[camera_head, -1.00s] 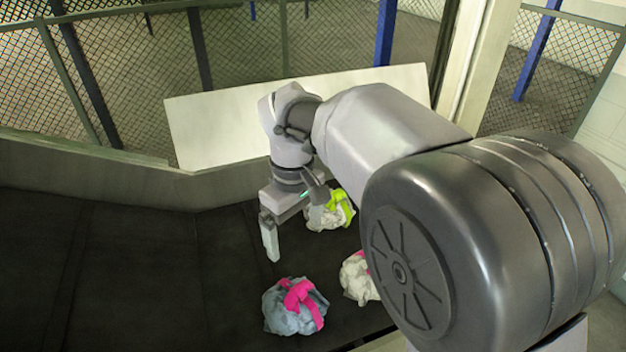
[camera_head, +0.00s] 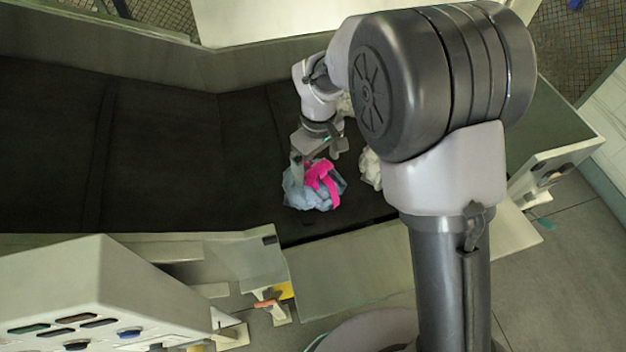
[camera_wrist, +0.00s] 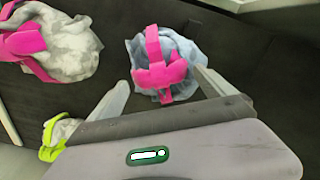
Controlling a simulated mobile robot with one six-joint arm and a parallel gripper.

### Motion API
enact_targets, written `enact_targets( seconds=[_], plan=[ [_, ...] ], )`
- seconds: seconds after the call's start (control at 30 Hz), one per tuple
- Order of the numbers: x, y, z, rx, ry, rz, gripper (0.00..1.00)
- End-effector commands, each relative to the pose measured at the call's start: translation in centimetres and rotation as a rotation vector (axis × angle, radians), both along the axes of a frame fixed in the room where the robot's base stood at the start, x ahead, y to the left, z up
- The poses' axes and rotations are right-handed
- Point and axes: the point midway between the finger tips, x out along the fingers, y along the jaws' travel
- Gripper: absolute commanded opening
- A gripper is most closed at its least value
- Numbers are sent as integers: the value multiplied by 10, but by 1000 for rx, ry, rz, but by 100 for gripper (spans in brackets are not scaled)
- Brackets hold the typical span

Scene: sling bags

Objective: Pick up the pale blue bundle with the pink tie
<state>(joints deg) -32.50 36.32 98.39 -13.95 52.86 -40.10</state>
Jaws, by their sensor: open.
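The pale blue bundle with the pink tie (camera_head: 328,194) lies on the dark belt, right below my gripper (camera_head: 318,158) in the head view. In the wrist view the bundle (camera_wrist: 180,58) is beyond the fingertips, its pink tie facing the camera. My gripper (camera_wrist: 160,82) is open, with its two fingers apart and nothing between them. The bundle is roughly in line with the gap, a little nearer the right finger. In the head view one finger overlaps the bundle's upper left edge; I cannot tell if it touches.
A whitish bundle with a pink tie (camera_wrist: 62,45) lies to the left in the wrist view. A whitish bundle with a yellow-green tie (camera_wrist: 60,132) shows at lower left, partly hidden. The dark belt (camera_head: 180,150) is bare to the left, with a grey side wall (camera_head: 130,50) behind.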

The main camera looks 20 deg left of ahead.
Motion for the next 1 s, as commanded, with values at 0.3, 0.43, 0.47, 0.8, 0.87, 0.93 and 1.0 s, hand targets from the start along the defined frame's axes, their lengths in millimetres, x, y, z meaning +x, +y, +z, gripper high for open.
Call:
enact_targets(
  seconds=[0.3, 0.43, 0.47, 0.8, 0.87, 0.93, 1.0],
  plan=[
    [0, 0, 1, 1, -1, 0, 54],
    [0, 0, 1, 1, -1, 0, 29],
    [0, 0, 1, 1, -1, 0, 23],
    [1, 0, 2, 1, -2, 0, 0],
    [1, 1, 7, 2, -3, 0, 0],
    [2, 1, 22, 4, -6, 0, 0],
    [2, 1, 41, 4, -6, -1, 0]
  ],
)
